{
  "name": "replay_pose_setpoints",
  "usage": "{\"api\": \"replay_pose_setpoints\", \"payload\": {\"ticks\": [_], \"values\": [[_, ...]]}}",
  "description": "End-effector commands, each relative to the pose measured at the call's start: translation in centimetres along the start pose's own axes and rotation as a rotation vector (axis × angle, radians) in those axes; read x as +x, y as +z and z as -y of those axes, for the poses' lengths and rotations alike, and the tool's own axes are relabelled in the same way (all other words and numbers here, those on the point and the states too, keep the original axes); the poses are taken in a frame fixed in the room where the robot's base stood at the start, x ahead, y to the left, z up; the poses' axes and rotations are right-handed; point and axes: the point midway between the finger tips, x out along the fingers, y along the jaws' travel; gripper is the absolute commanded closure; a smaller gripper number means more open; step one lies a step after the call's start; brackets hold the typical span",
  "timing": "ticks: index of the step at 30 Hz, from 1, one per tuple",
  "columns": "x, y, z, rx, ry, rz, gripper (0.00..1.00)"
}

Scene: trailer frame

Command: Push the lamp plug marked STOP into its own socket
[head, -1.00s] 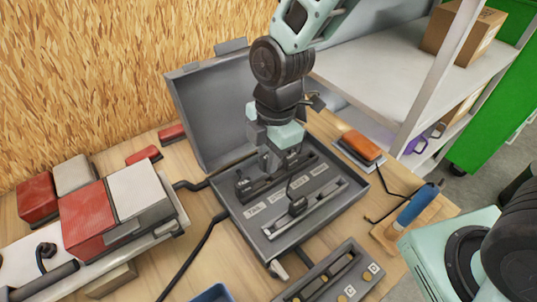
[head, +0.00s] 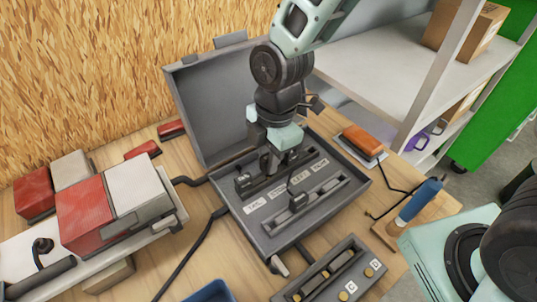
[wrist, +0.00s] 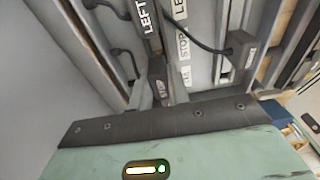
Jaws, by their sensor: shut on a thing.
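My gripper (head: 271,166) is down inside the open grey case (head: 270,238), over its back row. In the wrist view my gripper (wrist: 158,92) is shut on a dark plug marked STOP (wrist: 158,88). A plug marked LEFT (wrist: 147,18) is just beyond it in the same row. A STOP label (wrist: 183,45) is on the white label strip beside the held plug. The fingers and the plug hide the socket under it, so I cannot tell how deep the plug sits.
Another dark plug (head: 243,182) stands left of my gripper, and one (head: 298,200) stands on the front rail. The case lid (head: 215,105) stands open behind. An orange-topped block (head: 361,142) lies to the right. A lettered panel (head: 335,272) is in front.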

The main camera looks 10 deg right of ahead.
Motion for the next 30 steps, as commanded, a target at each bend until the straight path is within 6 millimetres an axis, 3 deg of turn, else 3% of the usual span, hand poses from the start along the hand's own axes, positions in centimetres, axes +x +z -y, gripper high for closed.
{"api": "replay_pose_setpoints", "payload": {"ticks": [30], "values": [[1.2, 0.1, 0.0, -0.001, 0.0, 0.0, 1.0]]}}
